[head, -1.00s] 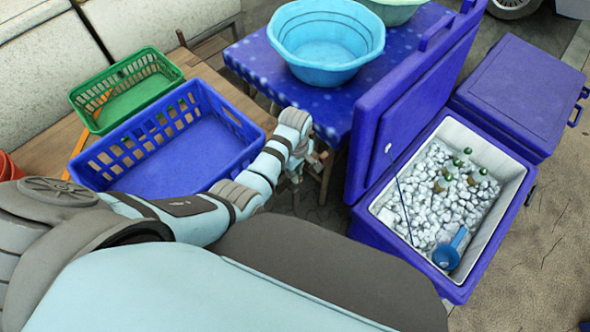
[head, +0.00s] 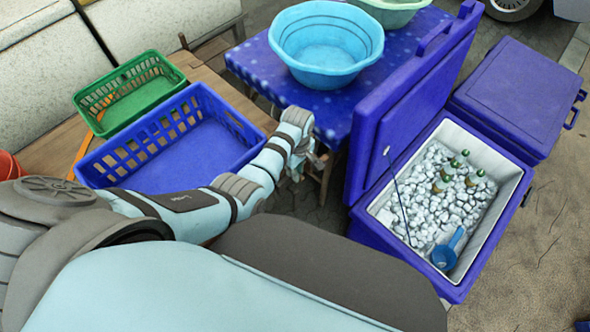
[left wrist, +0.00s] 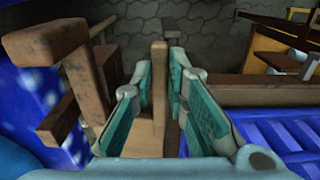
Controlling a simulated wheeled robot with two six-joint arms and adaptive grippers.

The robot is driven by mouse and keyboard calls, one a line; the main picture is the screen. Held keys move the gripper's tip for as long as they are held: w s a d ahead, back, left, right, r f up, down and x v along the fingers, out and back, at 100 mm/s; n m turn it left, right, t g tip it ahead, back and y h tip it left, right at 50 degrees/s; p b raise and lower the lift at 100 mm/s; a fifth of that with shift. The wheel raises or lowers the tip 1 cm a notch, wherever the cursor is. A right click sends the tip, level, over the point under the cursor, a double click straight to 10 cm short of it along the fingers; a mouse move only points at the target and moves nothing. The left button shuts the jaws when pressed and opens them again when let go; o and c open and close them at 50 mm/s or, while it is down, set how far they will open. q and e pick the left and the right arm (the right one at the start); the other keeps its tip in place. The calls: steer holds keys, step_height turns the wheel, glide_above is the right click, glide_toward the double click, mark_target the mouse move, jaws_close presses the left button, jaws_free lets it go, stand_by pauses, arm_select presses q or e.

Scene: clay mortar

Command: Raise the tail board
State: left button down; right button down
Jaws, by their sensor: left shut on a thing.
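My left gripper (head: 303,168) is low between the wooden bed and the blue spotted table in the head view. In the left wrist view its teal-padded fingers (left wrist: 161,75) are shut on a narrow, light brown wooden piece (left wrist: 159,105) that stands between them. This piece looks like part of the tail board; the rest of the board is hidden or cannot be told apart. The wooden bed (head: 52,152) carries the crates, and its edge (left wrist: 260,93) shows to the right in the left wrist view. My right gripper is not in view.
A blue crate (head: 207,103) and a green crate (head: 137,62) sit on the wooden bed. The spotted table (head: 270,78) holds a light blue basin (head: 327,75). An open cooler (head: 362,222) with ice and bottles stands to the right.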

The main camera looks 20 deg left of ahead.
arm_select(q)
steer(key=shift+g, duration=0.6)
steer(key=shift+w+d+r+b, duration=0.15)
steer(key=shift+w+d+r, duration=0.05)
steer(key=shift+w+r, duration=0.4)
steer(key=shift+w+d+r+b, duration=0.1)
steer(key=shift+w+d+r, duration=0.2)
steer(key=shift+r, duration=0.4)
steer(key=shift+w+d+r+b, duration=0.1)
steer(key=shift+w+r+b, duration=0.05)
steer(key=shift+w+r, duration=0.45)
steer(key=shift+r, duration=0.1)
steer(key=c, duration=1.8)
jaws_free()
steer(key=shift+d, duration=0.1)
steer(key=shift+o, duration=1)
steer(key=shift+w+f, duration=0.15)
steer(key=shift+f, duration=0.05)
steer(key=shift+y, duration=0.3)
